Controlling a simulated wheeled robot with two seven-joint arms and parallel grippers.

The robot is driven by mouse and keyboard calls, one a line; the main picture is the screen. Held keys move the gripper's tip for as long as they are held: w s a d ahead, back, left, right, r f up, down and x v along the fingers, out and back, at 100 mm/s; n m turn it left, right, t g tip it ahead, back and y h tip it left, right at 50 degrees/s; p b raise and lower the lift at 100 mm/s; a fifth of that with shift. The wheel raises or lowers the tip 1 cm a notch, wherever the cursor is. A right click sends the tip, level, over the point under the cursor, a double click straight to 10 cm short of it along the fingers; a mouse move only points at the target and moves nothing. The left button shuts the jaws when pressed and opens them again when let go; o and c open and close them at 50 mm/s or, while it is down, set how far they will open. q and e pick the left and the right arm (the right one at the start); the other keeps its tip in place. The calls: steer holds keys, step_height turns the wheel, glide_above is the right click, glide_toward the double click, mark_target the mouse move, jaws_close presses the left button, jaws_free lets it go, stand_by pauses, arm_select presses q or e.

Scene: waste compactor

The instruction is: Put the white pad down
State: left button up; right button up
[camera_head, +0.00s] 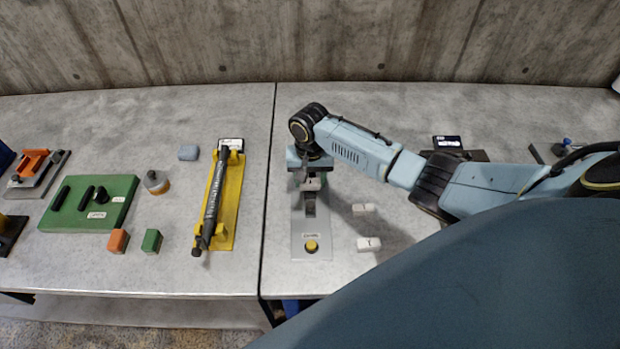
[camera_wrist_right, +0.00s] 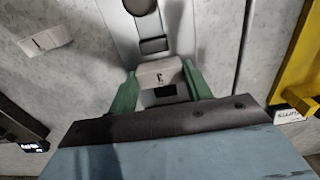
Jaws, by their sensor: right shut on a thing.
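My right gripper (camera_head: 310,184) is above the far part of a grey metal plate (camera_head: 323,247) on the right-hand table. In the right wrist view its green fingers (camera_wrist_right: 160,88) are shut on a white pad (camera_wrist_right: 159,72) with a dark mark. The pad also shows small under the gripper in the head view (camera_head: 312,184). Whether the pad touches the plate, I cannot tell. The plate carries a dark grey block (camera_head: 309,203) and a yellow round knob (camera_head: 311,246). My left gripper is not in view.
A yellow stand (camera_head: 231,205) with a dark rod (camera_head: 213,200) is to the left. A green board (camera_head: 88,213) lies farther left.

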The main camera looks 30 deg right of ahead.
mark_target(310, 181)
steer(key=shift+f, duration=0.15)
steer(key=o, duration=1.1)
steer(key=shift+c, duration=0.2)
step_height(310, 181, up, 12)
steer(key=p, duration=0.1)
steer(key=shift+r, duration=0.2)
